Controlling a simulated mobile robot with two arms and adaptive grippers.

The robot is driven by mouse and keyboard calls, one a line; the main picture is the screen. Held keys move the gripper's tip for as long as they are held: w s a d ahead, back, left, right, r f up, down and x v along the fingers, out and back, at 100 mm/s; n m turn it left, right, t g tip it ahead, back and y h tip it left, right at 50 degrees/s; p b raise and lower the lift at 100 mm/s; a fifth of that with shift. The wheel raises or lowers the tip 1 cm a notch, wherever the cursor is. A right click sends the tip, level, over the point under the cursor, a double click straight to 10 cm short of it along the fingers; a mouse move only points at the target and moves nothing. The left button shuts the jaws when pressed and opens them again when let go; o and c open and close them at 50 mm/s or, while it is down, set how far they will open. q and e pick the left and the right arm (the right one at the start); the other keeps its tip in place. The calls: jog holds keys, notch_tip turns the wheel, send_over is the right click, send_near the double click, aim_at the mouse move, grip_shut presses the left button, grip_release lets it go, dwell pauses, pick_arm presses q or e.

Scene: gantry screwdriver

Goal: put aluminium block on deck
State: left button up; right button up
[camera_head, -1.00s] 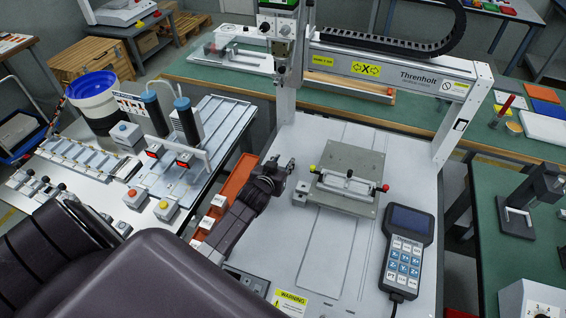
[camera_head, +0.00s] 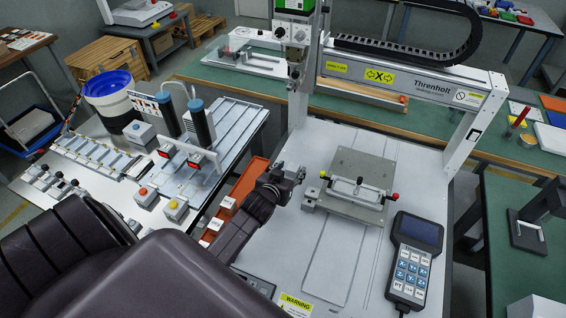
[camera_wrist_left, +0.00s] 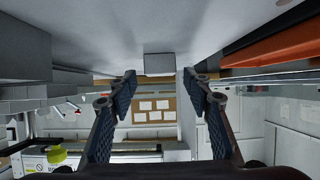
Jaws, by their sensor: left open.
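A small grey block (camera_head: 310,197), which looks like the aluminium block, stands on the white deck (camera_head: 325,250) just left of the fixture plate. It appears to show in the left wrist view as a pale grey block (camera_wrist_left: 159,64) against the deck, which fills the top of that view. My left gripper (camera_head: 294,180) is low over the deck, just left of the block. Its two fingers (camera_wrist_left: 159,88) are apart and empty, with the block centred between them but beyond the tips. My right gripper is not in view.
The fixture plate (camera_head: 365,172) with its clamp bar and red and yellow knobs sits right of the block. A handheld pendant (camera_head: 415,262) lies at the right. The gantry (camera_head: 415,82) spans the back. Orange bins (camera_head: 250,180) line the left edge.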

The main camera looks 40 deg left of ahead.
pick_arm(q)
jog(key=v, duration=0.9)
jog(key=shift+s+d, duration=0.1)
